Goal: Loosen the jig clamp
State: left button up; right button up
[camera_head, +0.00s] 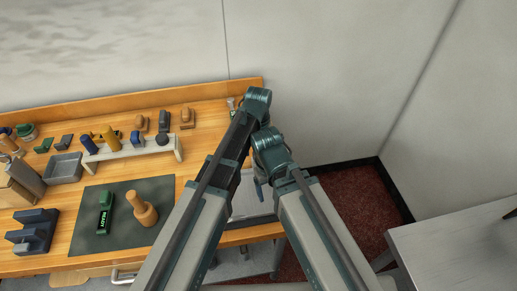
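A dark blue stepped block (33,232) stands at the left front of the wooden bench; it may be the jig, but I cannot tell a clamp on it. A small greenish metal part (232,104) shows at the bench's back right, mostly hidden by my arm; I cannot tell what it is. My two arms rise from the bottom of the head view over the bench's right end. Neither gripper's fingertips can be made out, and the arms cover the bench's right front.
A pale rack (130,152) and a grey tray (64,167) stand behind. A grey table (455,250) is at right, with open floor between.

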pick_arm(q)
notch_tip(320, 180, up, 12)
jog(key=p, duration=1.1)
jog(key=shift+r+p, duration=0.2)
jog(key=shift+p, duration=0.1)
pick_arm(e)
notch_tip(320, 180, up, 12)
jog(key=shift+r, duration=0.15)
pick_arm(q)
jog(key=shift+f, duration=0.15)
notch_tip(320, 180, down, 13)
jog(key=b, duration=1.3)
pick_arm(e)
notch_tip(320, 180, down, 13)
jog(key=shift+f, duration=0.1)
pick_arm(q)
jog(key=shift+r, duration=0.2)
